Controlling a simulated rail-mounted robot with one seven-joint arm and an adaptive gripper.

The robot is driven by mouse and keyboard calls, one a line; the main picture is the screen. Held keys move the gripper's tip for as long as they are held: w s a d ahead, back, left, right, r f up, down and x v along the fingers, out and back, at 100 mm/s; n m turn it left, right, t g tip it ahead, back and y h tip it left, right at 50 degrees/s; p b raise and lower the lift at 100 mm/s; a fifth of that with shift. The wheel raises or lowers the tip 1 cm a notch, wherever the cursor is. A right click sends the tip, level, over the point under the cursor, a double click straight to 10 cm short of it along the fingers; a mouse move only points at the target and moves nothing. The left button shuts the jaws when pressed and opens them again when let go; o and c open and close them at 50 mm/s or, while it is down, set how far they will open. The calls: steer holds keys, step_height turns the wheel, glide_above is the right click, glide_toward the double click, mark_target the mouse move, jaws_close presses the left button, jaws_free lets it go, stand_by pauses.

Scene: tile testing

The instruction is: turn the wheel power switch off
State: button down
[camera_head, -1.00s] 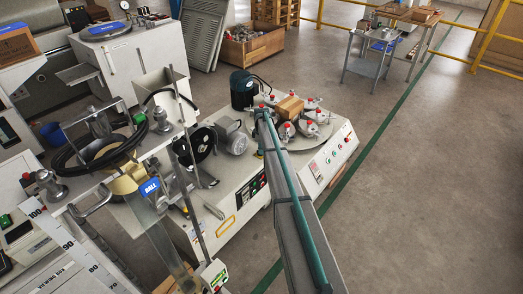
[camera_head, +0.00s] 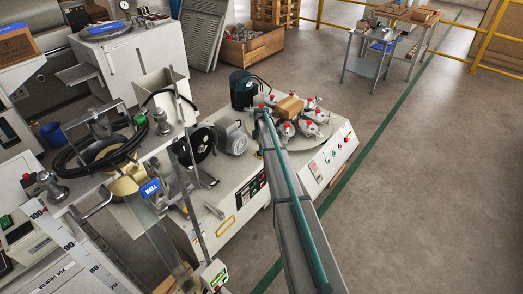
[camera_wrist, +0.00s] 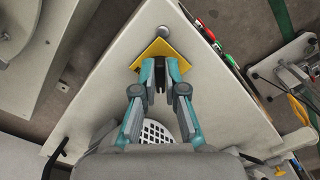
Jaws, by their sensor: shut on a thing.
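In the wrist view a yellow plate (camera_wrist: 158,50) lies on a pale machine top, with a small dark part, which looks like the switch knob (camera_wrist: 160,79), in front of it. My gripper (camera_wrist: 160,65) has its two teal fingers close together over the plate's near edge, shut on this dark part. The fingers hide much of it, so I cannot tell which way the switch is turned. In the head view my arm reaches over the machine (camera_head: 232,190) with the round wheel (camera_head: 318,134); the gripper and the switch are hidden there.
In the wrist view a round white grille (camera_wrist: 157,132) lies below my fingers. Coloured buttons (camera_wrist: 212,37) line the machine's right edge. In the head view several red-topped fixtures and a brown block (camera_head: 289,106) sit on the wheel. Open floor (camera_head: 430,190) lies right.

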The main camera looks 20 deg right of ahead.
steer(key=c, duration=1.2)
jaws_free()
steer(key=shift+c, duration=0.2)
step_height(320, 180, up, 12)
